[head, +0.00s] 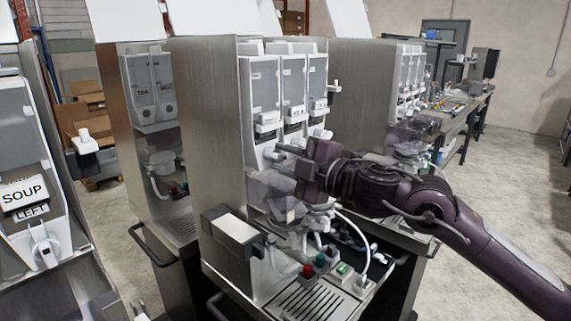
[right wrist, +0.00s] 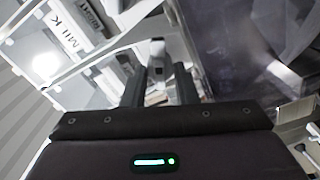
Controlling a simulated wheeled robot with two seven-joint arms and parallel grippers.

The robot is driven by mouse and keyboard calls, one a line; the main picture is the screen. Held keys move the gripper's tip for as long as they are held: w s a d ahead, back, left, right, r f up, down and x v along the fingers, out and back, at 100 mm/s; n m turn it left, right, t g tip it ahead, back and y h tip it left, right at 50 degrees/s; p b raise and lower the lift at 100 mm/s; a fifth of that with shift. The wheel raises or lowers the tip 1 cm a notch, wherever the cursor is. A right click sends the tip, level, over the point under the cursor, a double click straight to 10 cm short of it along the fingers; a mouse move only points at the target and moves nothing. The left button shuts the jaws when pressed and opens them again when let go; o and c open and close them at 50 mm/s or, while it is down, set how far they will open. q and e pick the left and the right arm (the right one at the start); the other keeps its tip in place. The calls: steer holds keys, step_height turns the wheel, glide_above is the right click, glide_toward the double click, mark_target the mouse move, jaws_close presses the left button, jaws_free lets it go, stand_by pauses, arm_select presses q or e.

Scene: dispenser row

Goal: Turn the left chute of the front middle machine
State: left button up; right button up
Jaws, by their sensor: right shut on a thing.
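The front middle machine (head: 212,125) stands in the centre of the head view, with a row of white canisters (head: 265,85) in its upper front. My right gripper (head: 277,156) reaches in from the right, just below the leftmost canister. In the right wrist view its two dark fingers (right wrist: 158,88) are shut on a pale chute (right wrist: 158,50), whose end shows between them. In the head view the gripper and arm largely hide that chute, so its turn angle cannot be told. A label reading MILK (right wrist: 67,32) shows at the upper left of the wrist view. My left gripper is out of view.
Below the gripper are a clear mixing bowl (head: 268,190), a white tube (head: 355,232), coloured knobs (head: 308,270) and a drip grate (head: 305,300). A soup machine (head: 25,175) stands at left. Another machine (head: 365,95) stands behind at right. Open floor (head: 500,190) lies at right.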

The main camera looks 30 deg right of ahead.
steer(key=n+b, duration=0.3)
steer(key=n, duration=0.1)
steer(key=shift+f, duration=0.15)
steer(key=n+b, duration=0.2)
steer(key=n, duration=0.3)
steer(key=n+b, duration=0.1)
steer(key=n, duration=0.5)
steer(key=n+b, duration=0.1)
steer(key=n, duration=0.6)
stand_by(0.5)
steer(key=o, duration=0.6)
steer(key=shift+o, duration=0.2)
